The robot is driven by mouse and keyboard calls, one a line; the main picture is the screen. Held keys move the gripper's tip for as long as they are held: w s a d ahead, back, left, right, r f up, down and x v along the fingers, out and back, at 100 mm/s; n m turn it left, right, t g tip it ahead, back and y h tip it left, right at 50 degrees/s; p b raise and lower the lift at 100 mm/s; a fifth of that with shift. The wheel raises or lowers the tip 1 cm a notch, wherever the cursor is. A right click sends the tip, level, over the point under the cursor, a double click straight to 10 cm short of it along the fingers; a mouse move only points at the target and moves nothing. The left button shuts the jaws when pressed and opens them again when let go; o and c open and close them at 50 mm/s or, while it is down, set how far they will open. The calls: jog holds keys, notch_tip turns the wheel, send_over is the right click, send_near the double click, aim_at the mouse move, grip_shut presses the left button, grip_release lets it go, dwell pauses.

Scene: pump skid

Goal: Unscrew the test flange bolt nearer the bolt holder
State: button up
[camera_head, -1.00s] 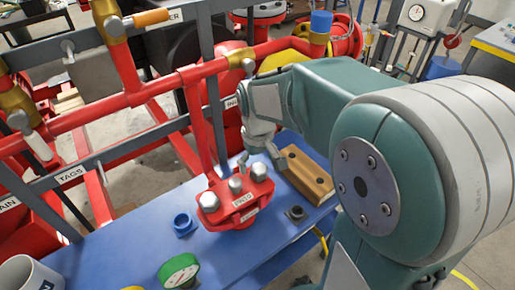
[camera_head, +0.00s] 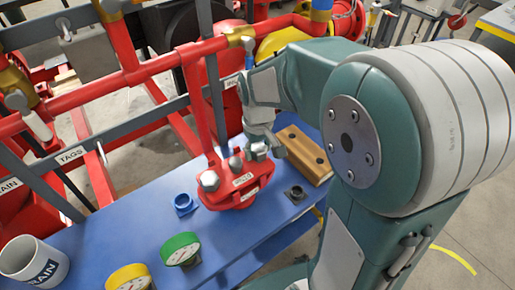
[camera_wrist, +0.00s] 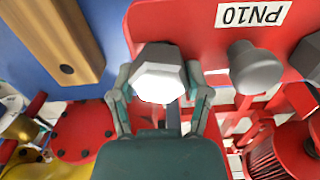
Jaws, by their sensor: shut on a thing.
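The rightmost bolt (camera_head: 258,151) is the one nearest the wooden bolt holder (camera_head: 303,156), a block with two dark holes. My gripper (camera_wrist: 161,80) is shut on this bolt, one finger on each side of its bright hex head (camera_wrist: 159,72) in the wrist view. The bolt's shank is hidden. The holder (camera_wrist: 62,38) also shows upper left.
Red pipes (camera_head: 90,97) and grey rails stand close behind the flange.

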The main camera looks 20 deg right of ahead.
jog(key=n, duration=0.3)
jog(key=shift+n, duration=0.3)
jog(key=n, duration=0.4)
jog(key=shift+f, duration=0.1)
jog(key=n, duration=0.7)
jog(key=o, duration=1.2)
notch_tip(320, 180, up, 12)
jog(key=shift+a, duration=0.1)
